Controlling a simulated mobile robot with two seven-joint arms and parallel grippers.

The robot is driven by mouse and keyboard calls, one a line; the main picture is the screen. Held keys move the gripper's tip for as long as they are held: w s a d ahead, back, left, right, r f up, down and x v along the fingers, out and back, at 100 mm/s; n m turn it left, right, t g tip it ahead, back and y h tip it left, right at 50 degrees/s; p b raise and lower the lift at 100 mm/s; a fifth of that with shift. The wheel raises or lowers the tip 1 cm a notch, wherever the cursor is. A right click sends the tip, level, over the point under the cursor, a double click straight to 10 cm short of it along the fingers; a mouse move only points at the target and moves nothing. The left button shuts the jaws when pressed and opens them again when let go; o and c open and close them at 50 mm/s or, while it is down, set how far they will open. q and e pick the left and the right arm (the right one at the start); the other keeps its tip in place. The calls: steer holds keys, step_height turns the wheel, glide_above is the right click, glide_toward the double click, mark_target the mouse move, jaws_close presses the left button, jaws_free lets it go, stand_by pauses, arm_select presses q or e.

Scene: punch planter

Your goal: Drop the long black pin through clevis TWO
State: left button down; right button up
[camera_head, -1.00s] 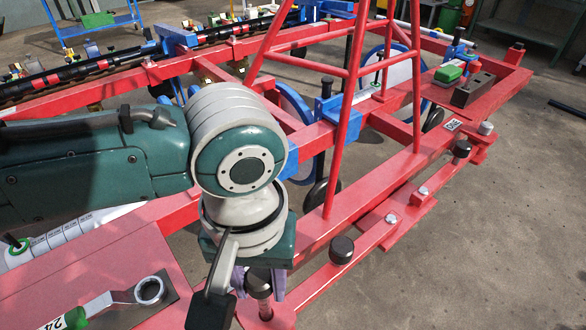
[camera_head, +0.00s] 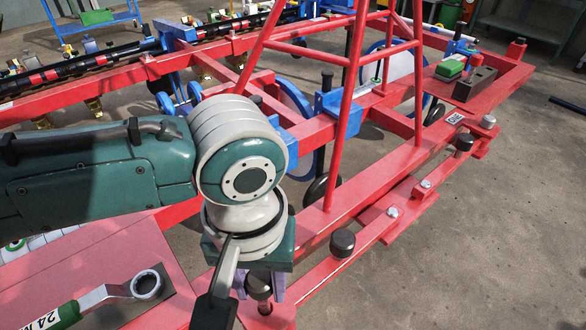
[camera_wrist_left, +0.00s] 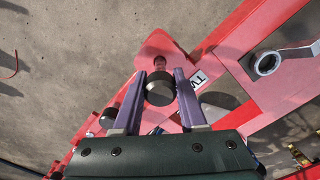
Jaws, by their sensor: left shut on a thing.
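My left gripper (camera_head: 259,287) points down with its purple fingers shut on the black head of the long black pin (camera_head: 258,284). In the left wrist view the pin's round black head (camera_wrist_left: 160,90) sits between the two fingertips (camera_wrist_left: 160,82). A short piece of shaft shows below the head, over the rounded red end of the clevis (camera_wrist_left: 158,45). I cannot tell how deep the shaft sits in the hole. A white label (camera_wrist_left: 199,78), partly hidden by a finger, reads "TV" or the start of "TWO". My right gripper is out of view.
A black knob (camera_head: 341,243) and silver bolts (camera_head: 392,212) stand on the red bar to the right. A green-handled 24 mm wrench (camera_head: 100,298) lies at lower left. Red frame tubes (camera_head: 347,110) rise behind the gripper. Bare floor lies to the right.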

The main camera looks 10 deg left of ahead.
mark_target(263, 302)
arm_select(q)
steer(key=shift+f+b, duration=1.6)
steer(key=shift+f, duration=0.9)
steer(key=shift+c, duration=1.9)
jaws_free()
step_height(263, 302, up, 9)
steer(key=p, duration=0.5)
steer(key=shift+r, duration=0.5)
